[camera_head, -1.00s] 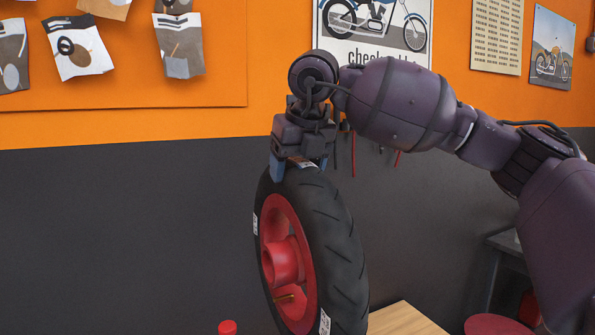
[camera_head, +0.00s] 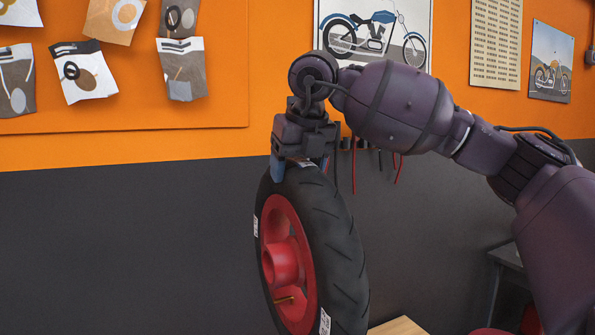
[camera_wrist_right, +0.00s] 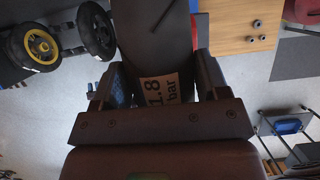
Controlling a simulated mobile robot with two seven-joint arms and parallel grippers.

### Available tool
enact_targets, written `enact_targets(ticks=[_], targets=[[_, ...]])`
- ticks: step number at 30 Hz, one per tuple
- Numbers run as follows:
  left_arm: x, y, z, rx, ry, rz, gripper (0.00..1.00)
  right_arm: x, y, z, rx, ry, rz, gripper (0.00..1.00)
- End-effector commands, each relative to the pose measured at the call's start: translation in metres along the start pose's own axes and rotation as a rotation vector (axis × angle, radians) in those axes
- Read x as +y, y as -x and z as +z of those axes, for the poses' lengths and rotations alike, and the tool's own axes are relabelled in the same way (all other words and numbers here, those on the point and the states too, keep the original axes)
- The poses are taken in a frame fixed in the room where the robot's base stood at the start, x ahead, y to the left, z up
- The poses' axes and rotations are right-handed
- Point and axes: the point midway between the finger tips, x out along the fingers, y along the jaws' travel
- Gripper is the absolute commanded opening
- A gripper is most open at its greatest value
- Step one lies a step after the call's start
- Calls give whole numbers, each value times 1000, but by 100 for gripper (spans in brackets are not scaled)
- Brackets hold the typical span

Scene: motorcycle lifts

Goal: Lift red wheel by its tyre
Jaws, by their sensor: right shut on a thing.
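The red wheel (camera_head: 284,262) has a red hub and rim inside a black tyre (camera_head: 335,245). It hangs upright in the head view, its lower edge cut off by the frame. My right gripper (camera_head: 299,168) is shut on the top of the tyre from above. In the right wrist view the tyre (camera_wrist_right: 152,35) runs between the two fingers, with a white label (camera_wrist_right: 162,90) reading "1.8 bar" on it. My left gripper shows in neither view.
A wooden surface (camera_head: 398,327) lies low to the right of the wheel, with a dark table (camera_head: 505,262) farther right. An orange and grey wall with posters stands behind. The wrist view shows a yellow-rimmed wheel (camera_wrist_right: 34,46) and a black wheel (camera_wrist_right: 96,30) below left.

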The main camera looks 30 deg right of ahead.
Motion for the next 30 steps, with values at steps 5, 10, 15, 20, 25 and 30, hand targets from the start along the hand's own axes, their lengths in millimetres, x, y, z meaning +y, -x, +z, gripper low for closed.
enact_targets(ticks=[5, 10, 15, 20, 25, 30], targets=[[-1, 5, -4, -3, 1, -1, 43, 0, 14, 6, -11, -2, 4, 2], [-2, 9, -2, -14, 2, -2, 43, 0, 21, 8, -10, -1, 3, 2], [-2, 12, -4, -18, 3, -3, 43, 0, 29, 12, -10, -1, 3, 2], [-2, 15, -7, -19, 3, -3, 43, 0, 36, 14, -11, -2, 4, 2], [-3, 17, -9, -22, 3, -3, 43, 0, 43, 18, -11, -2, 4, 2], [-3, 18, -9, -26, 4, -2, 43, 0, 47, 19, -10, -2, 4, 2]])
